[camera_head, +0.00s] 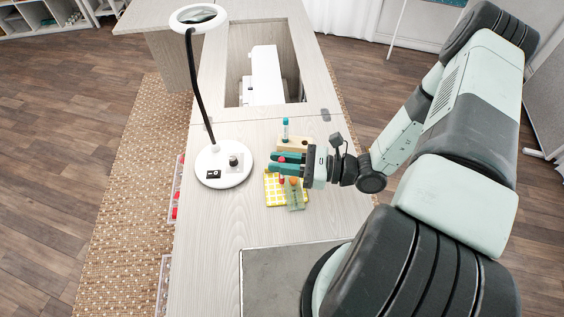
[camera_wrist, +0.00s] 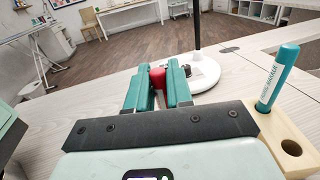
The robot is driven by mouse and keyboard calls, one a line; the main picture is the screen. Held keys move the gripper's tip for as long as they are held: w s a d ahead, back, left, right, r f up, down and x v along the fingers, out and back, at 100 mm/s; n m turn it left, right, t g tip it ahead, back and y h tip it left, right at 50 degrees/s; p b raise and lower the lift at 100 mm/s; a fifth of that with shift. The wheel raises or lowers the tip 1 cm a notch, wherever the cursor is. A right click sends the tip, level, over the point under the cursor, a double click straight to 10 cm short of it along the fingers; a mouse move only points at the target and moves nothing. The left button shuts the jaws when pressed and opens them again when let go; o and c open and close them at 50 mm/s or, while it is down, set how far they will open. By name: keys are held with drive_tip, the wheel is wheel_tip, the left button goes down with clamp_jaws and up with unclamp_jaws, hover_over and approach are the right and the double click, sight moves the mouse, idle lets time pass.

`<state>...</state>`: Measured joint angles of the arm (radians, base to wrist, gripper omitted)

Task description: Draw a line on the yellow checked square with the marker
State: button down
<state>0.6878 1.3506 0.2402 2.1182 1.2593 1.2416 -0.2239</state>
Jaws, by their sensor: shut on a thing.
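My gripper (camera_head: 274,163) has its two teal fingers shut on a red object (camera_wrist: 158,77), which looks like the red marker seen end-on. Red also shows at and just below the fingers in the head view (camera_head: 282,180). The yellow checked square (camera_head: 271,188) lies flat on the cabinet top below and slightly left of the fingers. The gripper and a green piece partly cover it. Whether the marker's tip touches the square cannot be told.
A wooden holder (camera_wrist: 291,146) with a teal marker (camera_wrist: 279,76) upright and an empty hole stands beside my gripper. A green piece (camera_head: 296,198) with an orange knob lies by the square. A white lamp (camera_head: 222,178) stands left. The tabletop in front is clear.

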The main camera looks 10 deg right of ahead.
drive_tip(key=shift+w, duration=1.7)
idle(1.8)
drive_tip(key=shift+r, duration=0.35)
idle(0.8)
drive_tip(key=shift+r, duration=2.15)
